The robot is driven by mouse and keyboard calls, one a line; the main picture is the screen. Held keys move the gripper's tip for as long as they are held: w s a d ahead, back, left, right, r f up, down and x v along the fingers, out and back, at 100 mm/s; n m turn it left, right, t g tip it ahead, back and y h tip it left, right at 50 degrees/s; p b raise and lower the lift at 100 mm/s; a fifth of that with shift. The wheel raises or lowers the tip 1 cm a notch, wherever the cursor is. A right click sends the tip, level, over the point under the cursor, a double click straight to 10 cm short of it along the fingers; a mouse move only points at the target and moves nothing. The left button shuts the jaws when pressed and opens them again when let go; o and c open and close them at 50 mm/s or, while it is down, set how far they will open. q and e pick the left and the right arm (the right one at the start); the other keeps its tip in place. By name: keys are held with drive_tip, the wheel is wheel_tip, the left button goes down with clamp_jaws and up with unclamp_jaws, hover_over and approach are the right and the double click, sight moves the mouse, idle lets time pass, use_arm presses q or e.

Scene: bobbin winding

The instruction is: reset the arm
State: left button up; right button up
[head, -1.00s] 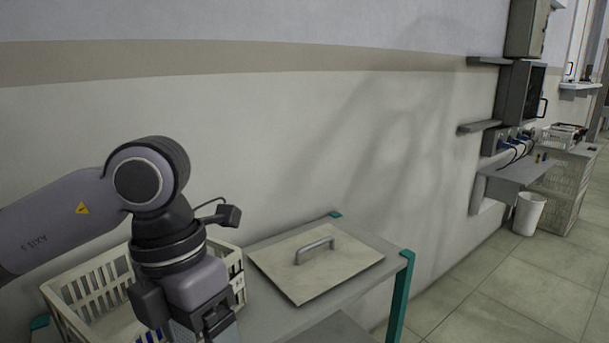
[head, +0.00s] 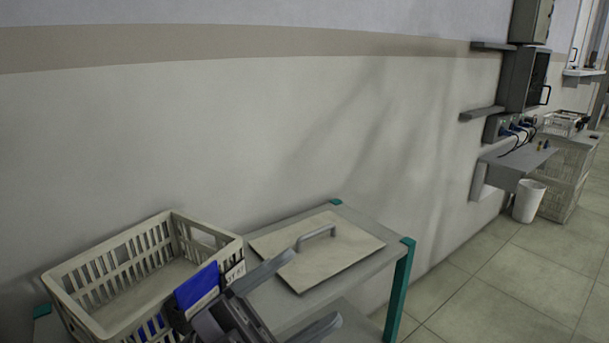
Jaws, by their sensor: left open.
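My left gripper (head: 293,296) shows at the bottom of the head view, in front of the cart. Its two grey fingers are spread apart, with nothing between them. The rest of my left arm is below the picture edge. My right gripper is not in the picture.
A cream slatted crate (head: 105,256) stands on the left of the grey, teal-legged cart (head: 345,283), close to my gripper, with blue items at its front. A flat lid with a handle (head: 345,252) lies to its right. Floor (head: 500,280) is clear at right.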

use_arm(q)
drive_tip(key=w+a+f+n+t+y, duration=0.2)
drive_tip(key=a+f+n+t+y, duration=0.4)
drive_tip(key=f+n+y, duration=0.3)
drive_tip(key=w+a+f+n+t+y, duration=0.2)
drive_tip(key=a+f+n+t+y, duration=0.5)
drive_tip(key=f+n, duration=0.4)
drive_tip(key=s+a+f+n+g+y, duration=0.2)
drive_tip(key=s+f, duration=0.4)
drive_tip(key=f, duration=0.3)
drive_tip(key=s+a+f+n+g+y, duration=0.2)
drive_tip(key=s+a+f+g+y, duration=0.2)
drive_tip(key=s+f, duration=0.3)
wheel_tip(320, 180, down, 3)
drive_tip(key=shift+r+n+g, duration=0.1)
drive_tip(key=shift+n+g, duration=0.3)
drive_tip(key=shift+g, duration=0.5)
